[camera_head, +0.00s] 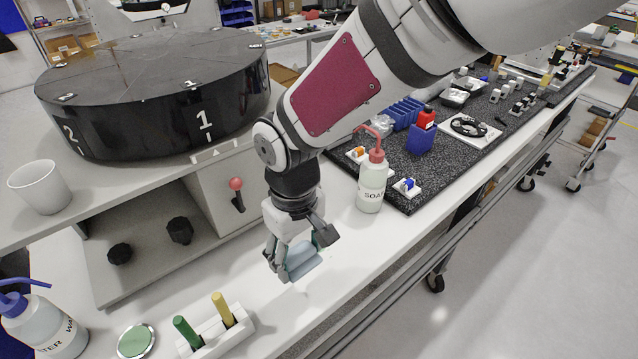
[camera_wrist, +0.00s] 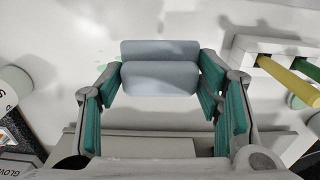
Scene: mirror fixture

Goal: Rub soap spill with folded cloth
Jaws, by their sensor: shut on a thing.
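My gripper (camera_head: 296,262) is shut on the folded cloth (camera_head: 305,270), a small grey-blue pad, low over the white bench top. In the wrist view the cloth (camera_wrist: 160,78) sits between the teal-padded fingers of my gripper (camera_wrist: 162,85). I cannot tell whether the cloth touches the bench. Faint pale green marks of the soap spill (camera_wrist: 104,50) show on the white surface beside and beyond the cloth. I cannot make out the spill in the head view. The soap bottle (camera_head: 371,186), white with a red spout, stands upright right of my gripper.
A holder (camera_head: 232,332) with green and yellow sticks, a round green-topped dish (camera_head: 136,341) and a water bottle (camera_head: 48,325) stand at lower left. A grey cabinet with a red-knobbed lever (camera_head: 237,192) is behind my gripper. The bench edge runs along the right.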

